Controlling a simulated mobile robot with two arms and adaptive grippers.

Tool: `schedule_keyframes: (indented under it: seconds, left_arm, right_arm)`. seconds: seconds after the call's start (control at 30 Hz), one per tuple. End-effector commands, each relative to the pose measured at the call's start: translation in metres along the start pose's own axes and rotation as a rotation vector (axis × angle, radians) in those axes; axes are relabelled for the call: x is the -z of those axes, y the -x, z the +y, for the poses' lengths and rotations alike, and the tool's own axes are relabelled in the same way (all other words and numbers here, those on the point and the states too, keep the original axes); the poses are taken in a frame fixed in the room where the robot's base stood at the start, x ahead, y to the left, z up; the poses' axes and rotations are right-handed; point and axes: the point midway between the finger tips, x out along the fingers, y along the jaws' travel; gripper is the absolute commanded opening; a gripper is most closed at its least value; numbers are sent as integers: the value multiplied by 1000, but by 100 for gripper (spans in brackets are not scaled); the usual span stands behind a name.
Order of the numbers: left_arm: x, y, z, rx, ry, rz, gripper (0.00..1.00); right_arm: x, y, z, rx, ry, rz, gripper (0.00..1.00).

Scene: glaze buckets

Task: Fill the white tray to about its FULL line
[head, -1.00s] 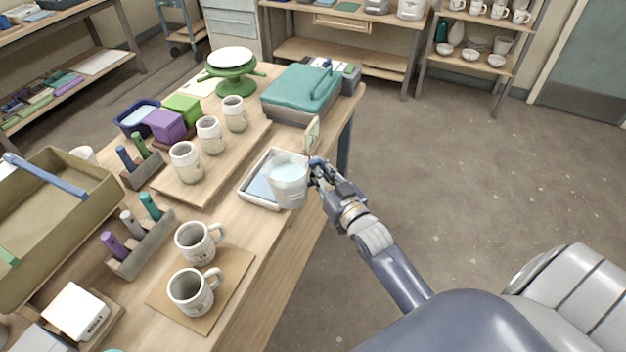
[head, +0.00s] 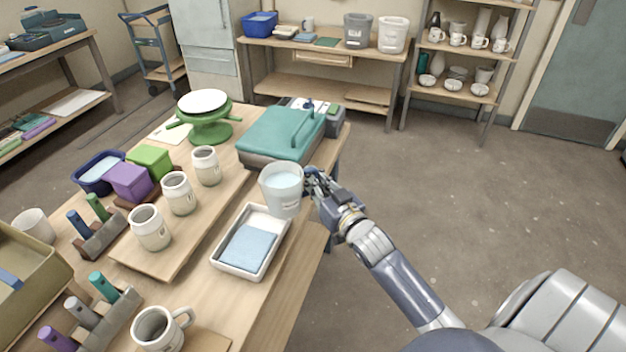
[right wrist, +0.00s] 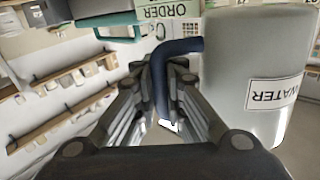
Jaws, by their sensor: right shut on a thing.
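The white tray (head: 222,262) lies on the wooden table, with a flat pale blue surface inside it. My right gripper (head: 312,186) is shut on the handle of a clear, whitish water pitcher (head: 282,194). The pitcher is upright, just above the tray's far right end in the head view. It looks held off the table. In the right wrist view the pitcher (right wrist: 250,60) carries a WATER label, and my fingers (right wrist: 172,95) are around its dark blue handle. A FULL line cannot be made out. My left gripper is not in view.
A teal lidded box (head: 275,138) stands behind the pitcher. Several cups (head: 178,193) stand on a board left of the tray. A mug (head: 160,328) is near the front. A green stand (head: 208,122) is farther back. Open floor lies right.

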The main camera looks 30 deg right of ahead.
Motion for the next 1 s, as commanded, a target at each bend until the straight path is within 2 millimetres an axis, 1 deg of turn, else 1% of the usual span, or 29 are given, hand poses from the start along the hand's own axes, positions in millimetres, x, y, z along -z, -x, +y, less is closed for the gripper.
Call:
schedule_keyframes:
  seconds: [0.03,0.33,0.4,0.77,0.8,0.83,1.0]
  left_arm:
    - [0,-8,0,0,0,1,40]
    - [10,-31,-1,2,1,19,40]
    - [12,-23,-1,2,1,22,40]
    - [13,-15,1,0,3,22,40]
    - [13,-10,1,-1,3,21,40]
    - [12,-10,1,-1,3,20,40]
    - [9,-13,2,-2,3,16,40]
  right_arm:
    - [-6,0,0,1,-1,5,0]
    - [-27,0,2,2,-2,5,0]
    - [-14,0,3,3,41,4,0]
    - [12,0,8,4,284,-10,0]
    - [14,0,8,3,339,-15,0]
    - [12,0,9,2,368,-17,0]
    - [10,0,9,2,355,-14,0]
